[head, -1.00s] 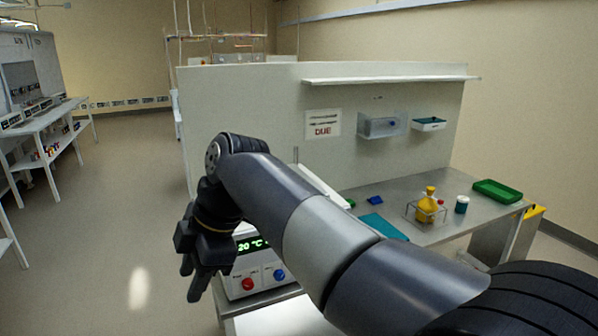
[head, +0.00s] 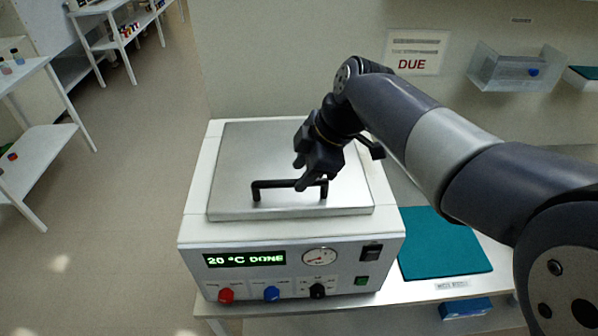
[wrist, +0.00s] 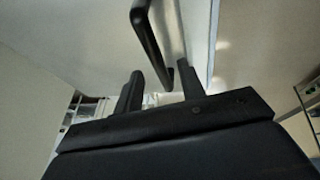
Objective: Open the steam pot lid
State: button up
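The steam pot (head: 290,235) is a white box with a flat steel lid (head: 240,160), which lies shut on top. A black bar handle (head: 275,184) runs along the lid's front part; it also shows in the wrist view (wrist: 147,35). My gripper (head: 308,185) points down at the handle's right half. In the wrist view its two fingers (wrist: 155,90) are spread, with the handle's end in view between and above their tips. I cannot tell whether they touch it. The front display (head: 245,259) reads 20 °C DONE.
The front panel has a gauge (head: 319,256), red (head: 226,295), blue (head: 271,293) and black (head: 317,291) knobs, and a black switch (head: 371,252). A teal mat (head: 440,245) lies right of the pot. A wall with a DUE sign (head: 416,52) stands behind.

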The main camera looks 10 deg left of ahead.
jog(key=shift+w+a+f, duration=0.15)
jog(key=shift+w+f, duration=0.15)
jog(key=shift+f, duration=0.25)
jog(key=shift+a+f, duration=0.3)
jog(key=shift+f, duration=0.35)
jog(key=shift+c, duration=0.4)
grip_shut()
